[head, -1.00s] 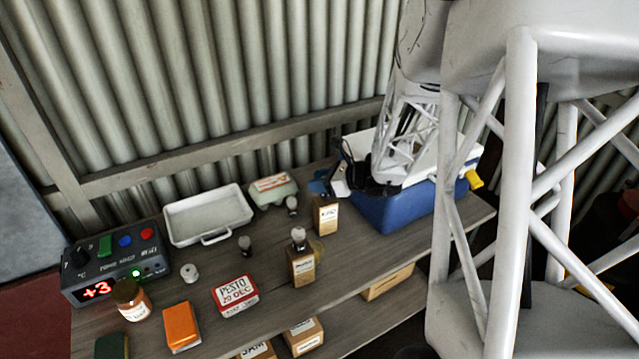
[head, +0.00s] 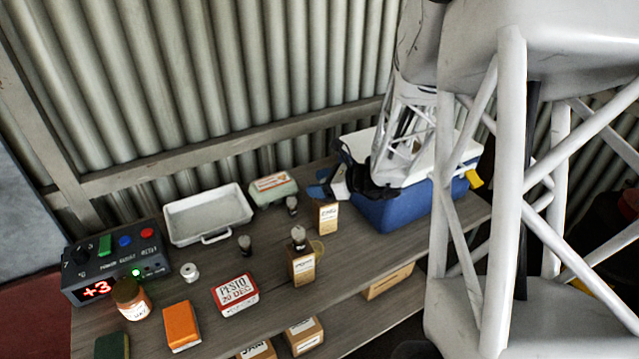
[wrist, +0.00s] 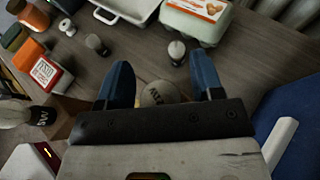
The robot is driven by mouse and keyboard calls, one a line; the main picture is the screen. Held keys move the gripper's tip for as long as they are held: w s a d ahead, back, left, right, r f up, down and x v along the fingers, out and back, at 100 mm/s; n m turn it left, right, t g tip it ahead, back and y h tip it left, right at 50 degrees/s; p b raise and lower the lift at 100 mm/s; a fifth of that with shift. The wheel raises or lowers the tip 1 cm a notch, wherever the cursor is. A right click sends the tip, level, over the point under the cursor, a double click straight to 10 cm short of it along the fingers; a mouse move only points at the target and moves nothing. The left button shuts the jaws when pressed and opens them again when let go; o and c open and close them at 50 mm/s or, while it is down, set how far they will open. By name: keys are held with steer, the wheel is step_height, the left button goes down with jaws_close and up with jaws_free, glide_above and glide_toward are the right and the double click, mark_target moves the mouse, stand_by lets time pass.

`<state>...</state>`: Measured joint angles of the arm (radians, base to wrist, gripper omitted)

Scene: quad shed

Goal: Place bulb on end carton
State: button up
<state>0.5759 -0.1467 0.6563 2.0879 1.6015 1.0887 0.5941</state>
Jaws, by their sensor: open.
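One bulb (head: 299,234) stands upright on a tan carton (head: 302,268) at the shelf's front. A second carton (head: 327,218) stands further right and back, with nothing seen on top. I cannot tell which is the end carton. Two more bulbs stand on the shelf, one (head: 245,244) left of centre and one (head: 292,205) by the egg box; they also show in the wrist view (wrist: 95,44) (wrist: 177,51). My gripper (head: 320,189) is just behind and above the second carton. In the wrist view its blue fingers (wrist: 161,86) are apart, with no bulb between them.
A blue cooler (head: 390,210) stands close right of my gripper. A white tray (head: 208,214) and an egg box (head: 273,187) are at the back. A pesto box (head: 236,294), orange box (head: 181,326), jar (head: 131,298) and control box (head: 115,262) fill the left.

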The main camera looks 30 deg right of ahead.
steer(key=shift+r, duration=0.15)
steer(key=v, duration=1.2)
stand_by(0.3)
stand_by(0.9)
steer(key=s+a+r+n+g+h, duration=0.1)
steer(key=s+a+r+n+g, duration=0.25)
steer(key=a+n, duration=0.4)
steer(key=s+a+r+n+g, duration=0.3)
steer(key=a+n+g, duration=0.15)
steer(key=a, duration=0.55)
steer(key=s+a+r+n+h, duration=0.3)
steer(key=s+n+h, duration=0.1)
steer(key=s+n, duration=0.2)
steer(key=s+a+r+n+h, duration=0.3)
steer(key=s+n, duration=0.3)
steer(key=n, duration=0.3)
steer(key=shift+a+r+n+h, duration=0.3)
steer(key=shift+a+r+h, duration=0.1)
steer(key=shift+a+r, duration=0.2)
